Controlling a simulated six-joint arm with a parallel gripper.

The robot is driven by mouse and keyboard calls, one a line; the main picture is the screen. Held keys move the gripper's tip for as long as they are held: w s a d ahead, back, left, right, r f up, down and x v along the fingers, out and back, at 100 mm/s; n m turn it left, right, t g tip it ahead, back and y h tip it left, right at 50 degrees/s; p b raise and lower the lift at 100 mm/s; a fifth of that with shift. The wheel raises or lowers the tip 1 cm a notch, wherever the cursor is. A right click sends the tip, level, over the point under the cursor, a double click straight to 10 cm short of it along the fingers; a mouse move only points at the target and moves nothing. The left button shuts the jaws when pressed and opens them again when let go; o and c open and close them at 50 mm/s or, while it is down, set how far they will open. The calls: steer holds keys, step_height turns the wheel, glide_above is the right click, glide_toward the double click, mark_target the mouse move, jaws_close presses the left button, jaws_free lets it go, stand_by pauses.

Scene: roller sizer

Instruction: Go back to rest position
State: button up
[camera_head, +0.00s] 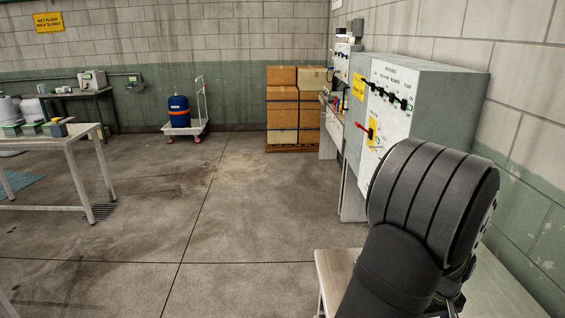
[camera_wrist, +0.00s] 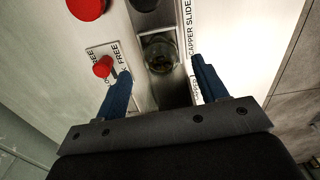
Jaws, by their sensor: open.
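In the wrist view, my gripper (camera_wrist: 160,67) is open, its two blue fingers apart with nothing held between them. The fingers point at a pale metal panel (camera_wrist: 225,25). A small red knob (camera_wrist: 102,67) on a plate marked FREE sits close to the left fingertip. A round glass-like part (camera_wrist: 160,52) shows in the dark gap between the fingers; I cannot tell what it is. In the head view, my dark arm fills the lower right and hides most of the gripper.
A grey control cabinet (camera_head: 450,85) with black switches and a red lever (camera_head: 366,131) stands behind my arm along the right wall. A pale bench top (camera_head: 335,275) is below my arm. Stacked boxes (camera_head: 283,97) and a cart with a blue drum (camera_head: 179,111) stand behind. The middle floor is clear.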

stand_by(0.3)
step_height(320, 180, down, 4)
steer(key=shift+r, duration=0.15)
step_height(320, 180, up, 12)
step_height(320, 180, down, 12)
steer(key=shift+f, duration=0.1)
step_height(320, 180, up, 4)
steer(key=shift+r, duration=0.1)
steer(key=s+d+r, duration=0.2)
steer(key=s+r, duration=0.5)
steer(key=s, duration=0.4)
steer(key=w+d+f+n, duration=0.15)
steer(key=w+d, duration=0.35)
steer(key=w, duration=0.6)
steer(key=w+d+n, duration=0.3)
steer(key=w+d, duration=0.2)
steer(key=w, duration=0.6)
steer(key=w+a+f, duration=0.3)
steer(key=w+f, duration=0.2)
steer(key=w, duration=0.4)
steer(key=shift+a+f, duration=0.3)
steer(key=shift+a, duration=0.1)
